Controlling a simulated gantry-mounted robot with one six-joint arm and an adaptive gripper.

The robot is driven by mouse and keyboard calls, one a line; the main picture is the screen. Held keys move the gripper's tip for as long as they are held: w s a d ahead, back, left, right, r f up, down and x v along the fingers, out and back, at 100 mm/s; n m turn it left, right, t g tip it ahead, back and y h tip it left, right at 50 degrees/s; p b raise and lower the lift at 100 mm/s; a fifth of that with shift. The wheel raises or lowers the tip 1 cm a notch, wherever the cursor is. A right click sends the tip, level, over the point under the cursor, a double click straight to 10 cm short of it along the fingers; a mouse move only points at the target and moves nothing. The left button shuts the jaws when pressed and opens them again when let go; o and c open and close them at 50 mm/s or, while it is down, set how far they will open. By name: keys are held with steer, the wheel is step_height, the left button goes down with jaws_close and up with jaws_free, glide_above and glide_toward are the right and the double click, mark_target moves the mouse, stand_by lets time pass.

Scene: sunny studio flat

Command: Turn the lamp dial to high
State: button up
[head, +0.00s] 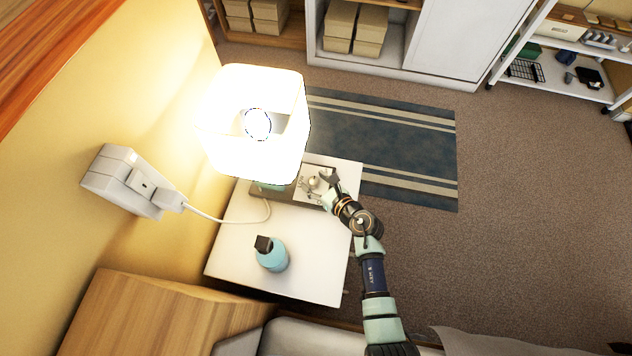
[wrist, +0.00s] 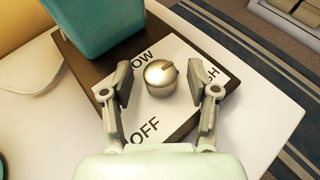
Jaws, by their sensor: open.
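The lamp (head: 290,150) is lit, its shade glowing brightly over the nightstand. Its silver round dial (wrist: 160,78) sits on a white label plate (wrist: 142,108) on the dark lamp base (wrist: 75,68). LOW is at the upper left, HIGH at the right and OFF at the lower left; some letters are covered by my fingers. A mark on the dial appears to point to the upper right, between LOW and HIGH. My gripper (wrist: 159,82) is open, one finger on each side of the dial, with visible gaps. It also shows in the head view (head: 327,187).
A teal lamp body (wrist: 100,32) rises beside the plate. A blue bottle (head: 272,256) stands on the white nightstand (head: 315,275). The lamp's cord runs to a wall plug (head: 170,200). A blue striped rug (head: 400,145) lies on the floor beyond.

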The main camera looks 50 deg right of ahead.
steer(key=shift+c, duration=0.2)
jaws_close()
steer(key=shift+r+h+p, duration=0.1)
steer(key=shift+h+p, duration=0.2)
steer(key=shift+p, duration=0.05)
steer(key=m+h+p, duration=0.1)
steer(key=p, duration=0.1)
steer(key=m+h+p, duration=0.1)
steer(key=p, duration=0.1)
steer(key=shift+a+r+g+p, duration=0.2)
steer(key=shift+r+g+p, duration=0.1)
steer(key=m+g+h+p, duration=0.1)
steer(key=m+h+p, duration=0.1)
steer(key=p, duration=0.1)
steer(key=shift+w+f, duration=0.1)
steer(key=shift+f+m+g+h+p, duration=0.2)
steer(key=shift+m+g+h+p, duration=0.2)
steer(key=shift+m+h+p, duration=0.5)
